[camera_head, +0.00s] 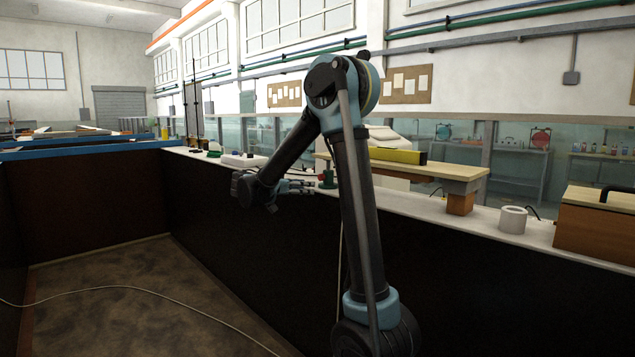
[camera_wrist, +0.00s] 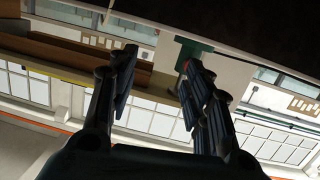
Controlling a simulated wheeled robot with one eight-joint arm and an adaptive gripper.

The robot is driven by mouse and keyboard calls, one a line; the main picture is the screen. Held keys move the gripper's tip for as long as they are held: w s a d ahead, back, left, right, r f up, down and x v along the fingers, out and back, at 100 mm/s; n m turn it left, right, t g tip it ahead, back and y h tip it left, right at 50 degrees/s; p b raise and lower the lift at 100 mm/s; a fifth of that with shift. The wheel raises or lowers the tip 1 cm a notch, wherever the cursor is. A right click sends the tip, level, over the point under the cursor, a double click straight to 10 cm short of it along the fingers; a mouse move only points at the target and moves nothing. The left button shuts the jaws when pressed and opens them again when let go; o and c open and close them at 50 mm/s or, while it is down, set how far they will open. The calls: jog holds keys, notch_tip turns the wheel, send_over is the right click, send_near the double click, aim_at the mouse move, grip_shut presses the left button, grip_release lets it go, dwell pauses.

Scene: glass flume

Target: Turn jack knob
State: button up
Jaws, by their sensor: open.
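The jack (camera_head: 327,181) is a small green stand with a reddish upper part on the pale ledge, under the left end of a wooden board. Its knob is too small to make out in the head view. My gripper (camera_head: 304,187) reaches toward the jack from the left, its fingertips close to it; I cannot tell whether they touch. In the wrist view, my gripper (camera_wrist: 160,68) has its fingers spread with nothing between them. The jack's green part (camera_wrist: 188,46) shows there, partly hidden behind the right-hand fingers.
The wooden board (camera_head: 462,180) rests on a wooden block (camera_head: 460,204) at its right and carries a yellow bar (camera_head: 398,156). A white cylinder (camera_head: 513,219) and a wooden box (camera_head: 590,228) stand farther right. A white box (camera_head: 243,161) lies left. The dark wall drops below the ledge.

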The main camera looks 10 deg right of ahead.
jog(key=m+t+h, duration=0.1)
jog(key=m+t, duration=0.1)
send_near(320, 177)
jog(key=x, duration=0.9)
jog(key=shift+w, duration=0.1)
jog(key=shift+c, duration=0.2)
jog(key=shift+a, duration=0.1)
jog(key=c, duration=1)
